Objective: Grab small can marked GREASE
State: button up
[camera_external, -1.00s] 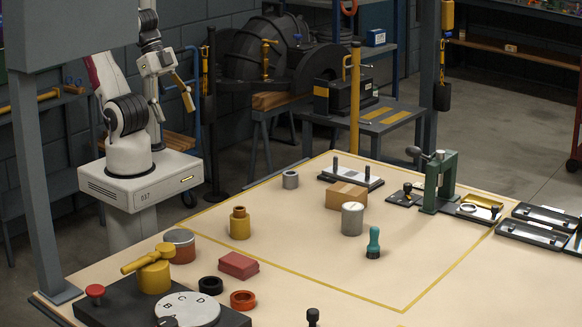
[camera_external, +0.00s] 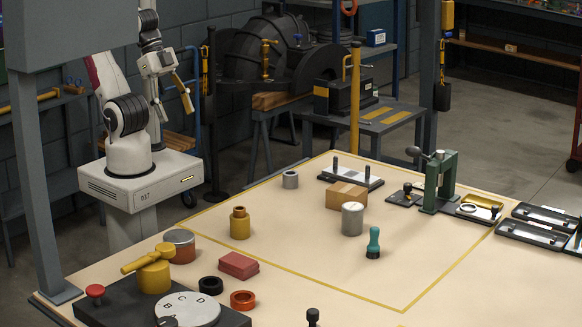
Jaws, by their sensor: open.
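No GREASE lettering can be read at this size, so I cannot tell which can bears it. A plain grey metal can (camera_external: 352,219) stands upright near the middle of the table, just in front of a cardboard box. A wider red can with a grey top (camera_external: 181,247) stands at the left, behind the yellow valve-like handle. My gripper (camera_external: 173,102) is open and empty, raised over my base at the left, well away from all of these.
The cardboard box (camera_external: 347,195), teal-handled tool (camera_external: 374,242), yellow bottle-like piece (camera_external: 240,222) and red block (camera_external: 239,265) stand around the cans. A green press (camera_external: 440,182) is at the right. The yellow-lined area's front is clear.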

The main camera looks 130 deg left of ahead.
jog(key=w+n+t, duration=0.1)
jog(key=w+t, duration=0.1)
jog(key=w, duration=1.4)
jog(key=n+t+y, duration=0.3)
jog(key=n, duration=0.1)
send_over(345, 209)
jog(key=s+d, duration=0.7)
jog(key=d, duration=0.3)
notch_tip(345, 209, down, 13)
jog(key=a+f+y, duration=0.1)
jog(key=a+f, duration=0.1)
jog(key=w+a+f+n+y, duration=0.1)
jog(key=a+f, duration=0.1)
jog(key=f, duration=0.1)
jog(key=w+a+f+t+y, duration=0.1)
jog(key=a+f+y, duration=0.1)
jog(key=a+f, duration=0.1)
jog(key=shift+w+f+n, duration=0.15)
jog(key=shift+f+n, duration=0.1)
jog(key=shift+n, duration=0.05)
jog(key=shift+a+f+y, duration=0.4)
jog(key=shift+a+f, duration=0.1)
jog(key=shift+a, duration=0.05)
jog(key=shift+x, duration=1.2)
jog(key=shift+f, duration=0.1)
